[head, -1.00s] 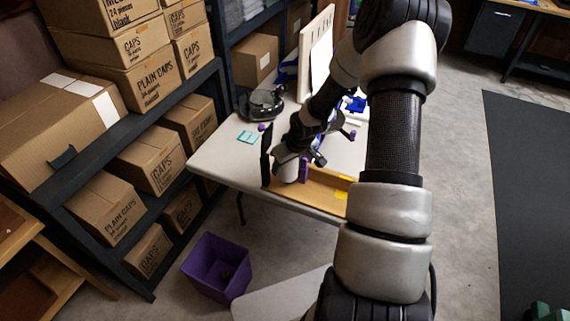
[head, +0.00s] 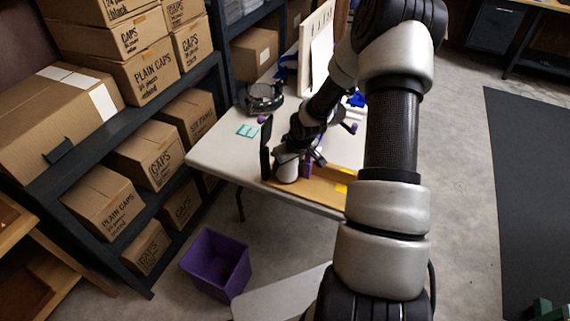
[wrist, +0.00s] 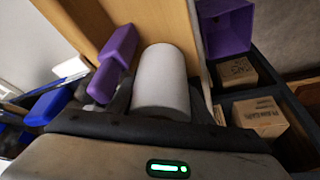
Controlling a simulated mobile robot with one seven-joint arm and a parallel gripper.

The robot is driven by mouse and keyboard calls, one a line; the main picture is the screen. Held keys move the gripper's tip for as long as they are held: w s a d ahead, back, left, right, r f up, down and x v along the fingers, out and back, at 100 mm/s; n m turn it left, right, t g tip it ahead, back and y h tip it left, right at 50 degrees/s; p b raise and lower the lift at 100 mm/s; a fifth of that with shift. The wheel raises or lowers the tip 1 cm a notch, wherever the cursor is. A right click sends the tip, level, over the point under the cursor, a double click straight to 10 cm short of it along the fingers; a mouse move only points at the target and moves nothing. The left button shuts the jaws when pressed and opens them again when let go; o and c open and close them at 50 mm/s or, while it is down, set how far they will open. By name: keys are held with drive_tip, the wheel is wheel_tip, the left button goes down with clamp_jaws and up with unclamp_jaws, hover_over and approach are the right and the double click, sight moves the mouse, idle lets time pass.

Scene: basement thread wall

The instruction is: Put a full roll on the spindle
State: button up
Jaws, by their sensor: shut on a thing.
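A plain white roll (wrist: 160,85) sits between the dark fingers of my gripper (wrist: 161,104) in the wrist view. The gripper is shut on it. In the head view the roll (head: 287,171) is low over the left part of a tan wooden board (head: 322,190) on the white table. I cannot tell whether it touches the board. A purple block-like part (wrist: 117,55) stands close beside the roll, on its left in the wrist view. The spindle is not clearly distinguishable; my gripper and arm hide part of this area.
A dark upright piece (head: 266,150) stands at the board's left end. A black round device (head: 263,98) and a teal card (head: 247,131) lie on the table (head: 215,146). A purple bin (head: 217,265) is on the floor. Shelves with cardboard boxes (head: 148,155) line the left.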

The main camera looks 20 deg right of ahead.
drive_tip(key=o, duration=1.3)
drive_tip(key=s+a+r+n+h+p, duration=0.15)
drive_tip(key=s+r, duration=0.35)
drive_tip(key=r, duration=0.7)
drive_tip(key=s+a+r+h+p, duration=0.1)
drive_tip(key=s+a+r+p, duration=0.3)
drive_tip(key=r, duration=0.8)
drive_tip(key=s+d+r+h+p, duration=0.15)
drive_tip(key=s+r, duration=0.45)
drive_tip(key=r, duration=0.7)
drive_tip(key=s+a+r+m+t+y+p, duration=0.1)
drive_tip(key=s+a+r+m+p, duration=0.3)
drive_tip(key=s+r, duration=0.9)
drive_tip(key=a+y+p, duration=0.1)
drive_tip(key=a+p, duration=0.1)
drive_tip(key=p, duration=0.1)
drive_tip(key=shift+a+r+y, duration=0.25)
drive_tip(key=shift+a+y, duration=0.05)
drive_tip(key=shift+y, duration=0.1)
